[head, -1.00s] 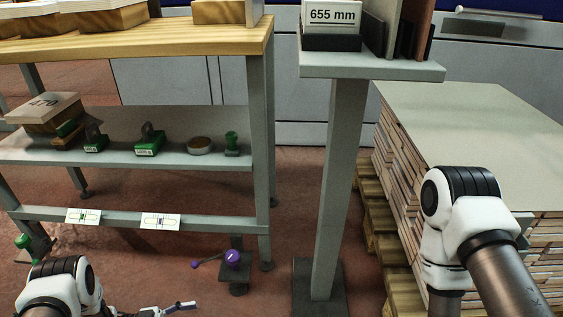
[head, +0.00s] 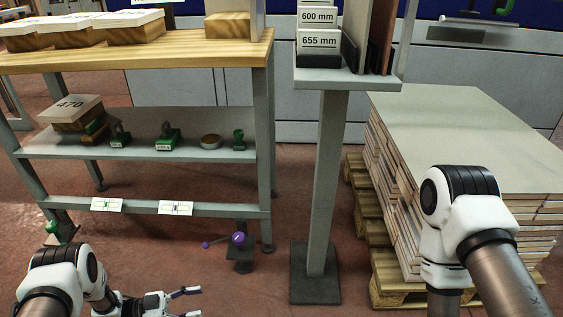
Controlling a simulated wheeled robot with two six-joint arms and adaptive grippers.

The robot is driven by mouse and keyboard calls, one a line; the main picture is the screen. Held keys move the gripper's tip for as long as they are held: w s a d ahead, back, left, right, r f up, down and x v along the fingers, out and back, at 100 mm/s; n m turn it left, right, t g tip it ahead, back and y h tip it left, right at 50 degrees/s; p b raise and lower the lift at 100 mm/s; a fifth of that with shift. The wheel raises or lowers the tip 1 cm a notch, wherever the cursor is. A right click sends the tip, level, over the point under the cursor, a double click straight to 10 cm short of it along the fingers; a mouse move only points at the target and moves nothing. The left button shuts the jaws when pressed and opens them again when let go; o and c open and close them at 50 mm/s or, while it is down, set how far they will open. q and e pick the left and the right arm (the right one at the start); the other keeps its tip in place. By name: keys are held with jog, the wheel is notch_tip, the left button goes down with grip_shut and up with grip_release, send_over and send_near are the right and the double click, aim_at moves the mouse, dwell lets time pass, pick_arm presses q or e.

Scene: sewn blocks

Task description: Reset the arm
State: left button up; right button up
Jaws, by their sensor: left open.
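My left arm comes in at the bottom left. Its gripper (head: 190,302) is near the bottom edge, with its two dark fingertips spread apart and nothing between them. It is low, in front of the workbench (head: 185,60), and touches nothing that I can see. My right arm stands at the bottom right, in front of the stack of boards. Its gripper is out of the picture.
A grey post stand (head: 322,180) with labelled blocks (head: 319,40) stands mid-picture. A stack of boards (head: 480,130) on a wooden pallet (head: 388,285) is at right.

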pick_arm(q)
jog(key=w+d+r+n+t+y+p, duration=0.1)
jog(key=d+r+n+t+y+p, duration=0.15)
jog(key=r+p, duration=0.95)
jog(key=d+r+n+t+y+p, duration=0.15)
jog(key=d+r+n+p, duration=0.25)
jog(key=r+p, duration=0.75)
jog(key=w+d+r+n+t+y+p, duration=0.1)
jog(key=d+r+n+y+p, duration=0.15)
jog(key=r+p, duration=0.9)
jog(key=s+a+r+n+g+y+p, duration=0.1)
jog(key=s+a+n+g+y, duration=0.1)
jog(key=s, duration=0.7)
jog(key=s+a+r+n+g+y+p, duration=0.1)
jog(key=s+a+n+g+y, duration=0.2)
jog(key=s, duration=0.6)
jog(key=s+a+r+n+g+y+p, duration=0.1)
jog(key=s+a+n+g+y+p, duration=0.1)
jog(key=s+a+y, duration=0.4)
jog(key=s+g, duration=0.1)
jog(key=s, duration=0.2)
jog(key=shift+s+n+g, duration=0.15)
jog(key=shift+n+g, duration=0.15)
jog(key=shift+g, duration=0.1)
